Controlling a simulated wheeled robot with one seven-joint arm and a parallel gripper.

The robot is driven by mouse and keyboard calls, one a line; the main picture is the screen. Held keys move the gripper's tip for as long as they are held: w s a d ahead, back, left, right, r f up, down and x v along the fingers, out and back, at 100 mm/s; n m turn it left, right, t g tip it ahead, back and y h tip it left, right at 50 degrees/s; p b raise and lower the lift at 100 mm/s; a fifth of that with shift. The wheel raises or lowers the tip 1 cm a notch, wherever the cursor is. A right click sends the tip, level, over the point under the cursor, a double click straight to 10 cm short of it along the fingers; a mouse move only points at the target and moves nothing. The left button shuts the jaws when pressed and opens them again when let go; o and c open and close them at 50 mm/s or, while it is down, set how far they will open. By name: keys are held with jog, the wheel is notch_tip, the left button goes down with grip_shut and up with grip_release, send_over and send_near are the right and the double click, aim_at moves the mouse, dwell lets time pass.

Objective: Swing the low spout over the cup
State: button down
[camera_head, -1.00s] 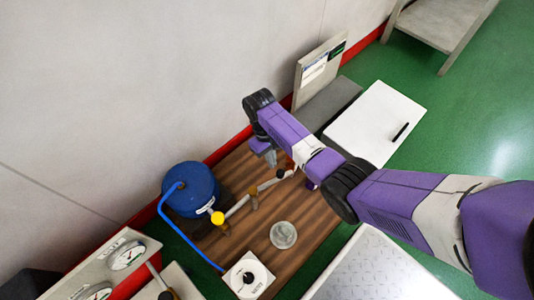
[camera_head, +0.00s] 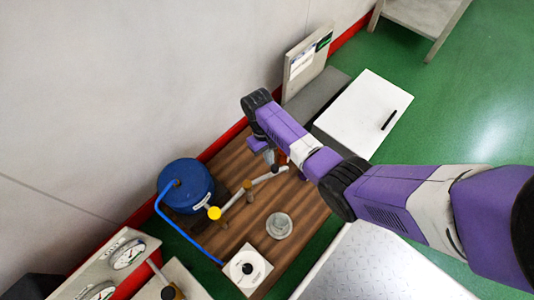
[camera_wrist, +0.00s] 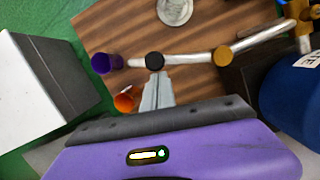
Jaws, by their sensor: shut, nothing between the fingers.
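The spout is a jointed pale pipe (camera_head: 233,207) that runs from the blue drum (camera_head: 185,184) over the wooden table.
An orange cylinder (camera_wrist: 127,98) lies close left of my gripper. A yellow knob (camera_head: 214,213) sits near the drum. A white dial box (camera_head: 246,270) stands at the table's front. A white cabinet (camera_head: 365,112) is behind the table. Bare wood (camera_head: 309,213) lies right of the cup.

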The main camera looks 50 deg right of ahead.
jog(key=shift+s+a+r+m+p, duration=0.1)
jog(key=shift+s+r+m+p, duration=0.1)
jog(key=shift+s+m+p, duration=0.35)
jog(key=shift+s+a+r+m+p, duration=0.1)
jog(key=shift+s+r+m+p, duration=0.15)
jog(key=shift+p, duration=0.4)
jog(key=s+a+m+t+y+p, duration=0.2)
jog(key=s+a+m+p, duration=0.5)
jog(key=m+p, duration=0.4)
jog(key=shift+s+a+f+p, duration=0.25)
jog(key=shift+s+f+p, duration=0.2)
jog(key=shift+s+p, duration=0.15)
jog(key=shift+s+a, duration=0.1)
jog(key=shift+a, duration=0.1)
jog(key=shift+d, duration=0.1)
